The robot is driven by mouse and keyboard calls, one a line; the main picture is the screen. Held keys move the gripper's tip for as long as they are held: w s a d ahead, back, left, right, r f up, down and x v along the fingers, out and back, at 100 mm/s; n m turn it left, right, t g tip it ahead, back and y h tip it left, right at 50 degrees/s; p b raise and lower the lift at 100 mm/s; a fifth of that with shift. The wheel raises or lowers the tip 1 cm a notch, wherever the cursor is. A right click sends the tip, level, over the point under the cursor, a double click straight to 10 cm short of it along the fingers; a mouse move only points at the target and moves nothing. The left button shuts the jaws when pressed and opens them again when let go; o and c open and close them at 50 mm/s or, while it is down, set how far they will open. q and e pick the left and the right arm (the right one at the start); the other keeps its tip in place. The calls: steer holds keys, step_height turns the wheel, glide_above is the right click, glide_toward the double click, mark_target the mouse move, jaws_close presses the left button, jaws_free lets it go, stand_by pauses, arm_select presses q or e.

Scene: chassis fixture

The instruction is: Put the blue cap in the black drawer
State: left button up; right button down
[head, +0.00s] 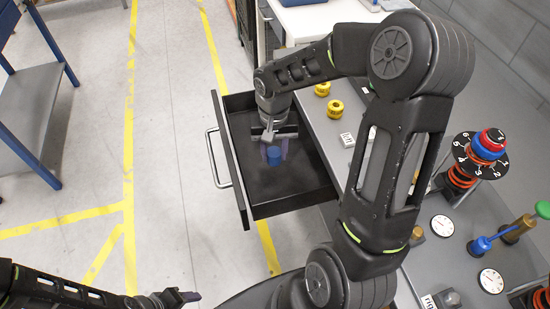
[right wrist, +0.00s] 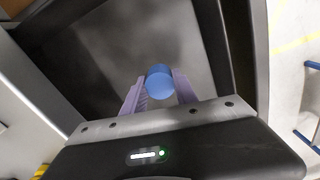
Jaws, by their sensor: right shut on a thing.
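The black drawer (head: 296,190) is pulled open to the left of the grey bench, its silver handle facing left. My right gripper (head: 275,152) reaches into it from above, shut on the blue cap (head: 273,156). In the right wrist view, the blue cap (right wrist: 159,82) sits between the two pale purple fingers (right wrist: 158,95), with the dark drawer floor (right wrist: 105,45) behind it. I cannot tell whether the cap touches the floor. My left gripper (head: 178,297) is at the bottom left, apart from the drawer; its opening is unclear.
A blue-framed grey shelf (head: 35,105) stands far left. The yellow-marked floor between is clear.

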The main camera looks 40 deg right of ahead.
mark_target(274, 169)
steer(key=shift+f, duration=1.9)
steer(key=shift+f, duration=0.25)
steer(key=c, duration=1)
jaws_free()
steer(key=shift+r, duration=0.1)
steer(key=shift+o, duration=0.2)
steer(key=shift+r, duration=0.15)
step_height(274, 169, up, 12)
steer(key=shift+r, duration=0.1)
